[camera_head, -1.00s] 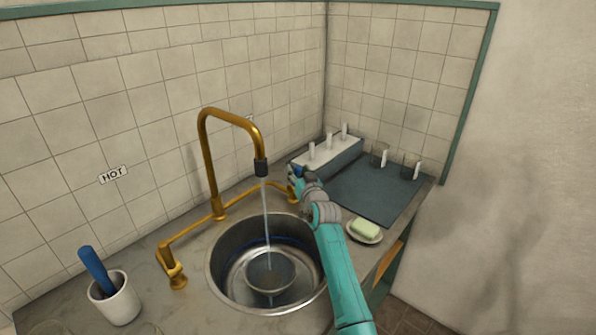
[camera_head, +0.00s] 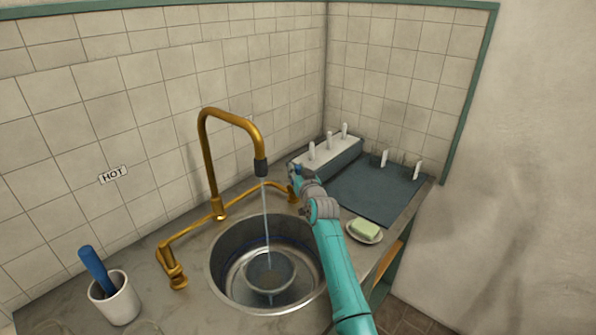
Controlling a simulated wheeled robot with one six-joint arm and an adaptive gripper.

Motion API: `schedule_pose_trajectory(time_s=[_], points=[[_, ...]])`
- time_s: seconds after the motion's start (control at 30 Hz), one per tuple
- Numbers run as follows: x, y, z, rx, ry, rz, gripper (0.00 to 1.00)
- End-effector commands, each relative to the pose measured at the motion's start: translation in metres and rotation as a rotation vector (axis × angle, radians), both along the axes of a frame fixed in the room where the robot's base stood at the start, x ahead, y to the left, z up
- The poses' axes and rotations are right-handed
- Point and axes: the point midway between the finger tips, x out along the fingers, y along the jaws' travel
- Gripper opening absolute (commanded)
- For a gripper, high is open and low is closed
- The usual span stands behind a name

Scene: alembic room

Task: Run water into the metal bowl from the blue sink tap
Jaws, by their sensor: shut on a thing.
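A brass tap (camera_head: 209,160) arches over the round steel sink (camera_head: 228,238), with a dark nozzle (camera_head: 261,168) at its end. A thin stream of water (camera_head: 266,215) falls from the nozzle into the metal bowl (camera_head: 270,272) standing in the sink. My gripper (camera_head: 298,178) is at the right-hand end of the brass pipe, shut on the blue tap handle (camera_head: 298,169). The fingers hide most of the handle, and only a small blue bit shows. How full the bowl is cannot be told clearly.
A left valve (camera_head: 176,274) stands below a HOT sign (camera_head: 113,175). A white cup (camera_head: 120,304) with a blue-handled tool (camera_head: 95,268) is at front left. Soap (camera_head: 365,229) lies on a dish right of my arm. A pegged rack (camera_head: 328,160) and dark mat (camera_head: 380,195) lie behind.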

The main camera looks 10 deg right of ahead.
Motion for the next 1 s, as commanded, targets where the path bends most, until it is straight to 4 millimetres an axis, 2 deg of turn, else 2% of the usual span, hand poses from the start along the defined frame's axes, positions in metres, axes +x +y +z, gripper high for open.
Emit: schedule_pose_trajectory(time_s=[0.33,0.73,0.77,0.83,1.0], points=[[0.015,0.012,0.003,-0.126,0.175,0.000,0.00],[0.016,0.012,0.003,-0.145,0.199,-0.001,0.00],[0.016,0.012,0.003,-0.145,0.199,-0.001,0.32],[0.016,0.012,0.002,-0.145,0.198,-0.001,0.49],[0.016,0.012,0.002,-0.145,0.198,-0.002,0.51]])
